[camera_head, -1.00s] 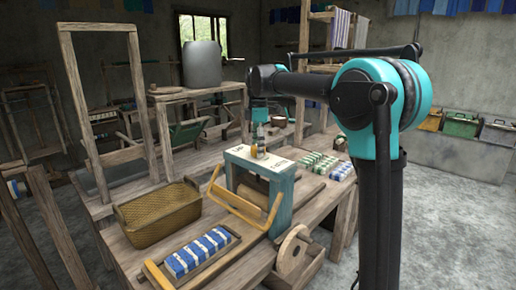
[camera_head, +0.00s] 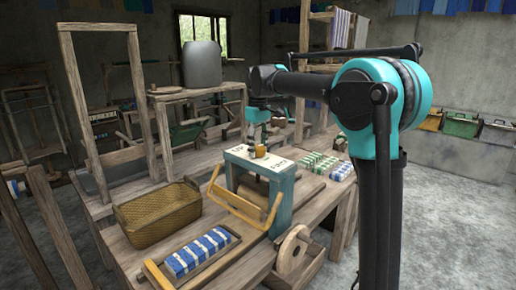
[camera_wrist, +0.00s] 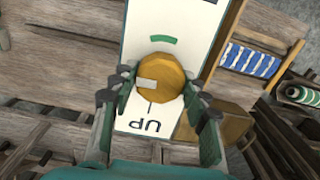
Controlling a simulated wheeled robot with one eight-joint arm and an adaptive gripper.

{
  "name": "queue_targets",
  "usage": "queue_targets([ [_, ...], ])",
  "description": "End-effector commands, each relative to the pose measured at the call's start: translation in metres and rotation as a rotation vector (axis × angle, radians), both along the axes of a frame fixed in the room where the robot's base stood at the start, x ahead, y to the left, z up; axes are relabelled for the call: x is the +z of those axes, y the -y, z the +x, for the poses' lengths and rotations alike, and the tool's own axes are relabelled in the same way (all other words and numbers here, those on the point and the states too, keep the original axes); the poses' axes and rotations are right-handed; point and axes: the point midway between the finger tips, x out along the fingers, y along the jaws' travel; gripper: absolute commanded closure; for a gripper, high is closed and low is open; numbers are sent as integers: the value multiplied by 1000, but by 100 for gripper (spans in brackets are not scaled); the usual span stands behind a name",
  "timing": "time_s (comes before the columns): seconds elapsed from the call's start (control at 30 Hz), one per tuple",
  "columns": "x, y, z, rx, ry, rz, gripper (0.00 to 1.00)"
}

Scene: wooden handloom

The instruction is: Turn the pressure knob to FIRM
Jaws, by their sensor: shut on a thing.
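The pressure knob (camera_wrist: 168,70) is a round orange-yellow disc on a white plate (camera_wrist: 190,35) in the wrist view. A pale marker (camera_wrist: 147,85) sits on its left-lower part. The word UP (camera_wrist: 146,126) is printed upside down below it, with a dark line between. A green arc (camera_wrist: 161,39) lies above it. My gripper (camera_wrist: 160,92) has one finger on each side of the knob and is shut on it; the exact contacts are partly hidden. In the head view the knob (camera_head: 260,151) is small on top of the teal press (camera_head: 284,205), below my gripper.
A yellow handle bar (camera_head: 235,207) hangs on the press front. A woven basket (camera_head: 155,215), a tray of blue-and-white bundles (camera_head: 198,255) and a wooden wheel (camera_head: 293,252) stand around it. Green and blue rolls (camera_head: 318,165) lie behind right.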

Motion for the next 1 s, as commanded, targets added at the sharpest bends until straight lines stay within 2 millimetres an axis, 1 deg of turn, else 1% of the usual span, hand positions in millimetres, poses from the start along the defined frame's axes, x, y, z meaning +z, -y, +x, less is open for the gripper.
queue_targets([
  [1.0, 0, 0, 1, -963, 1, 1, 83],
])
